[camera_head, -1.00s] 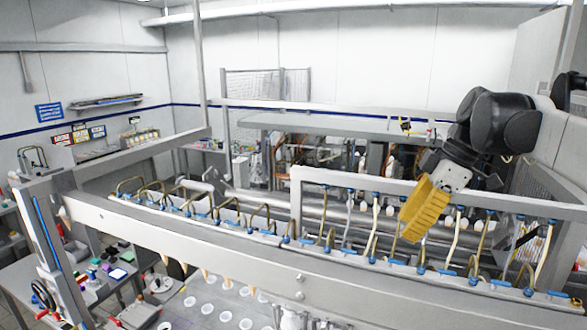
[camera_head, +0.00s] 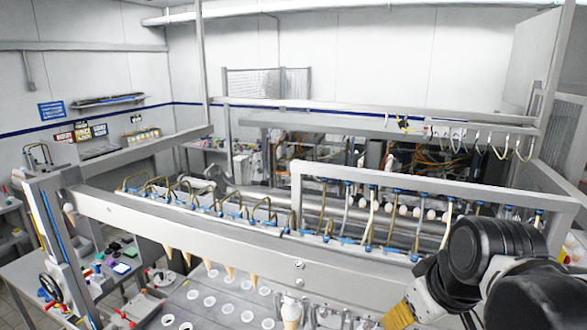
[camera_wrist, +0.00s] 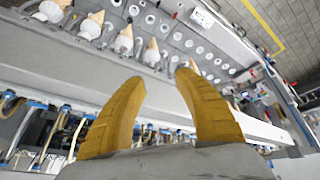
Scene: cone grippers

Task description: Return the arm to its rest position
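My gripper (camera_wrist: 162,85) has two yellow ribbed fingers, seen in the wrist view spread apart with nothing between them. In the head view my gripper (camera_head: 402,316) is low at the bottom right, partly cut off by the frame edge, with my black and white arm bent above it. It is in front of the long grey machine beam (camera_head: 230,246). In the wrist view the beam (camera_wrist: 200,107) passes behind the fingers, and no contact with it shows.
Several filled cones (camera_wrist: 124,40) stand beyond the beam in the wrist view, close to a plate with round holes (camera_wrist: 190,43). Brass hooks and blue fittings (camera_head: 290,232) line the machine. A grey frame bar (camera_head: 440,185) runs above them.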

